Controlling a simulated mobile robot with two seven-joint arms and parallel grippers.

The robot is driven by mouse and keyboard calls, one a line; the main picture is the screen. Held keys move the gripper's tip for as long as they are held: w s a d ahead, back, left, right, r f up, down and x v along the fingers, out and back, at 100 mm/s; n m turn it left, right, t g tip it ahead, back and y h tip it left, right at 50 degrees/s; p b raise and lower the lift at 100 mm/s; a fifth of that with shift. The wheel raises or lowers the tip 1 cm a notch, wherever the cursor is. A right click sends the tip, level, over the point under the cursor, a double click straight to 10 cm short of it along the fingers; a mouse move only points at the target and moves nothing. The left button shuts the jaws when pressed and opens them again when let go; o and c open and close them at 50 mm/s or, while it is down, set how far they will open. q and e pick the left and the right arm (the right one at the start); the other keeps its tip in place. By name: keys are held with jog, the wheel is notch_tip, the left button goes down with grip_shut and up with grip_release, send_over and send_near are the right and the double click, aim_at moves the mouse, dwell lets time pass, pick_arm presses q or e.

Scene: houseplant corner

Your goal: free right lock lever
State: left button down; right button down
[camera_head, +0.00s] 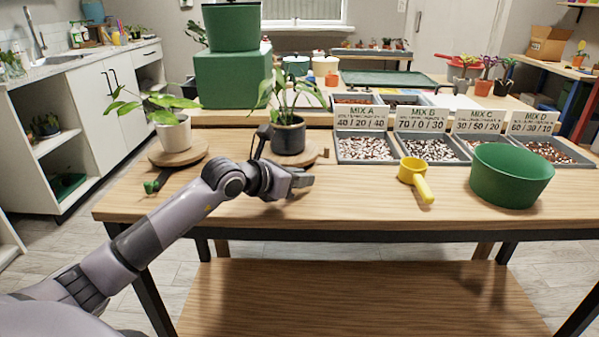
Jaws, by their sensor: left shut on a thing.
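My left gripper (302,181) is at the front edge of the right turntable (316,156), low over the table. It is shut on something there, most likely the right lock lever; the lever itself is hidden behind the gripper. A dark pot (288,136) with a leafy plant stands upright on this turntable. The left turntable (190,157) carries a white pot (174,134) with a plant. A green lock lever (151,187) shows at its front left. My right gripper is not in view.
A yellow scoop (415,180) and a green bowl (511,176) stand to the right on the wooden table. Several labelled trays of potting mix (366,150) line up behind them. A green box (232,80) stands behind the plants. The front middle of the table is clear.

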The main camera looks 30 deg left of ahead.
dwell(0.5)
pick_arm(q)
jog(key=c, duration=1.1)
grip_release()
jog(key=shift+v, duration=3.5)
